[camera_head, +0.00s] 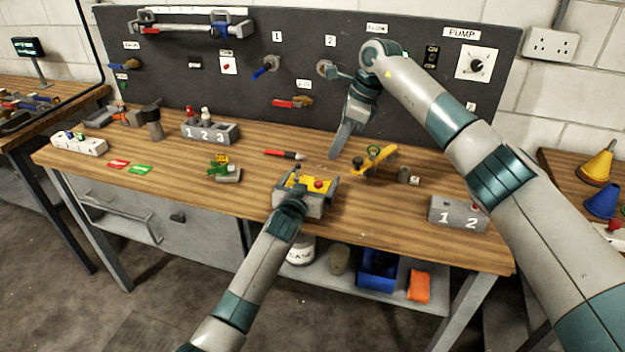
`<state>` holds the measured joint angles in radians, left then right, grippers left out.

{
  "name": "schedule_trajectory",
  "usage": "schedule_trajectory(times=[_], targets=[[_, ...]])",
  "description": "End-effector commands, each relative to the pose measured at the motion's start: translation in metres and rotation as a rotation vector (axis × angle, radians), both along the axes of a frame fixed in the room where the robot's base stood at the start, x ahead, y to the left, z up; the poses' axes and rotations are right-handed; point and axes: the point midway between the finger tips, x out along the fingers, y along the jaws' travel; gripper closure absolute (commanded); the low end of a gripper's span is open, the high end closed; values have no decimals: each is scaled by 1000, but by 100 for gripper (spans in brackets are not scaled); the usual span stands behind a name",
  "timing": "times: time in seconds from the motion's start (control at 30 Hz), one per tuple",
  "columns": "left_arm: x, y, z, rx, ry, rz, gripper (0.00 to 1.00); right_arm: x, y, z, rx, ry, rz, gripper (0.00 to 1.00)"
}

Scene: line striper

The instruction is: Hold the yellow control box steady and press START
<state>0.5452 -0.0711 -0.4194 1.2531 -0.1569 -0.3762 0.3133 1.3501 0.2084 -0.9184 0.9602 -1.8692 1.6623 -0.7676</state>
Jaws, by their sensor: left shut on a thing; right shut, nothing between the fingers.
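The yellow control box (322,187) has a yellow top with a red button (318,184) and a grey body, and sits near the front edge of the wooden workbench. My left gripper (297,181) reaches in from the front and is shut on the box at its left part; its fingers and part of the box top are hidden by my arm. My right gripper (338,150) hangs over the bench behind the box, pointing down, shut and empty, apart from the box. Any START lettering is too small to read.
A red and black marker (284,154) lies behind the box. A yellow tool (375,161) lies to its right. A grey block marked 1 2 (458,213) stands at the right front. A dark panel (290,60) with valves closes the back.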

Motion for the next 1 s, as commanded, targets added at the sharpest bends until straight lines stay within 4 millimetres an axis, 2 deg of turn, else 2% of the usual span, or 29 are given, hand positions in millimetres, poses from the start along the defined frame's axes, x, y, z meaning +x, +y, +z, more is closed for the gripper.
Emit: schedule_trajectory(times=[0.27, 0.47, 0.7, 1.0], targets=[[0, 0, -2, 1, 3, 0, 46, 0, 0, -1, 2, -6, 2, 100], [0, 0, -2, 1, 3, 0, 46, 3, 4, -4, 31, -71, 32, 100], [0, 0, -2, 1, 3, 1, 46, 6, 17, -3, 114, -263, 111, 100], [0, 0, -2, 1, 3, 1, 46, 1, 29, 15, 204, -503, 195, 100]])
